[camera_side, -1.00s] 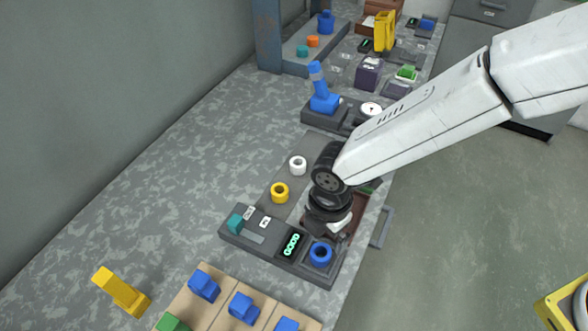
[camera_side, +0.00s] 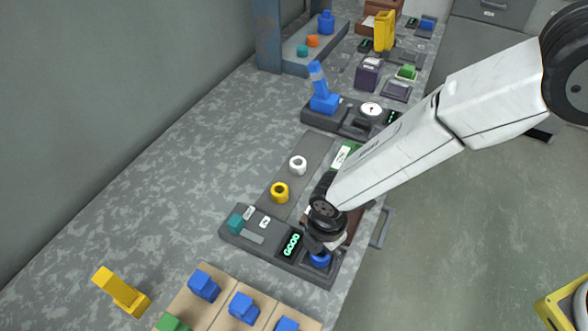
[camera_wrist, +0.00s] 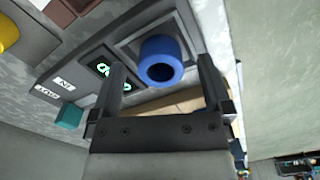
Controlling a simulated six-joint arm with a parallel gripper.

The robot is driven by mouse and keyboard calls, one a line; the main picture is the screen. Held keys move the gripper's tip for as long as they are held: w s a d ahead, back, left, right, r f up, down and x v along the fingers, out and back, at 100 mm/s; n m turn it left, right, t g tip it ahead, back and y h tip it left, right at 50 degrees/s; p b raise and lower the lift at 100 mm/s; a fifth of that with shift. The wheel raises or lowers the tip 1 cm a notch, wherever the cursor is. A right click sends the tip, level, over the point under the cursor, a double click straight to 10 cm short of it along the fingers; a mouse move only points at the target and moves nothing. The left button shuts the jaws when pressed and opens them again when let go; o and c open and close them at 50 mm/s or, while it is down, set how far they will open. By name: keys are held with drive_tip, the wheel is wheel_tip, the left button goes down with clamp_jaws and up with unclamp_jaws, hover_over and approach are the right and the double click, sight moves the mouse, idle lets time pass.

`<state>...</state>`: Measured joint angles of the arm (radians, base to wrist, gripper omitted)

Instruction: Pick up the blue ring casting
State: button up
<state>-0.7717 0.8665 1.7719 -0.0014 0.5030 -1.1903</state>
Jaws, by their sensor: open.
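The blue ring casting (camera_side: 320,260) sits in a square recess at the right end of a dark grey device with a green lit display (camera_side: 291,245). My gripper (camera_side: 322,246) is right above it and hides part of it in the side view. In the wrist view the blue ring (camera_wrist: 163,62) shows its round hole and lies between and beyond the fingertips. There my gripper (camera_wrist: 160,82) is open, with a dark finger on each side of the ring and nothing held. I cannot tell whether a finger touches the ring.
A yellow ring (camera_side: 280,192) and a white ring (camera_side: 298,165) stand on a grey strip behind the device. A teal block (camera_side: 236,222) is at the device's left end. A wooden board (camera_side: 220,311) with blue and green pieces lies in front. The left benchtop is mostly clear.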

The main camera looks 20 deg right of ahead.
drive_tip(key=shift+f, duration=0.5)
clamp_jaws()
